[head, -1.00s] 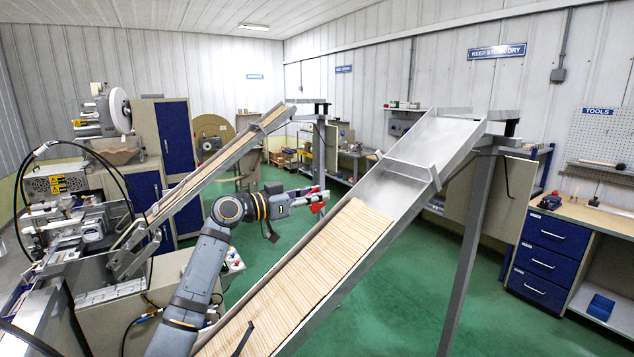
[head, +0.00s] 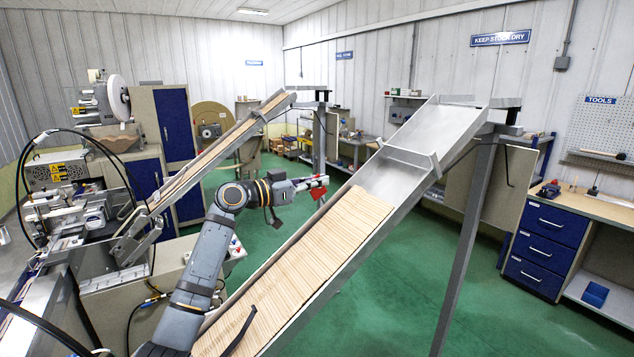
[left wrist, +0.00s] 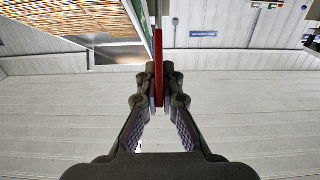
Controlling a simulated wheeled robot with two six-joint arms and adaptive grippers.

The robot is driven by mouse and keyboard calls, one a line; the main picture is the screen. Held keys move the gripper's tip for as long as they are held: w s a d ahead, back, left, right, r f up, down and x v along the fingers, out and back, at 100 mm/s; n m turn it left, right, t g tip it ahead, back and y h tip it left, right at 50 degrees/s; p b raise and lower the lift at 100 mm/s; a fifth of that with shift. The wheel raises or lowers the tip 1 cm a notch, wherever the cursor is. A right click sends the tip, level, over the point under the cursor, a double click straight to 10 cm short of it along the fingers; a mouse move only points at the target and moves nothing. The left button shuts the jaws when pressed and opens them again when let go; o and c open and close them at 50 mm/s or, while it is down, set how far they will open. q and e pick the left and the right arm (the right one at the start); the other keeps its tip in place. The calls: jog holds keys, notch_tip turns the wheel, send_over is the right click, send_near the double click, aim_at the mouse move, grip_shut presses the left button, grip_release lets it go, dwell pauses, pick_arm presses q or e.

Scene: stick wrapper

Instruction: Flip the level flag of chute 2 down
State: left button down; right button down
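A red level flag (head: 319,192) shows at the left side of the near chute (head: 405,187), by the upper end of its stick stack. No chute number is readable. My left gripper (head: 316,182) reaches the flag from the left. In the left wrist view the flag (left wrist: 158,55) is a thin upright red strip seen edge-on. Its lower end lies between the fingertips of my left gripper (left wrist: 159,88), which are closed in on it from both sides. My right gripper is not in view.
Light wooden sticks (head: 300,270) fill the lower part of the near chute. A second, narrower chute (head: 215,152) slopes down at the left to a machine (head: 75,215). A blue-drawer bench (head: 545,245) stands at the right. Green floor is free between the chutes.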

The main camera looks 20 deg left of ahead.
pick_arm(q)
jog(key=shift+w+d+r+g+y+b, duration=0.25)
jog(key=shift+w+d+g+y+b, duration=0.05)
jog(key=shift+w+d+g+b, duration=0.1)
jog(key=shift+w+d+r+g+y+p, duration=0.1)
jog(key=shift+w+d+g+y+p, duration=0.1)
jog(key=shift+w+d+g+y, duration=0.65)
jog(key=shift+w+d+r+g+y+p, duration=0.15)
jog(key=shift+w+d+g+y, duration=0.35)
jog(key=shift+w+g, duration=0.5)
jog(key=shift+s+a+f, duration=0.1)
jog(key=c, duration=1.5)
grip_release()
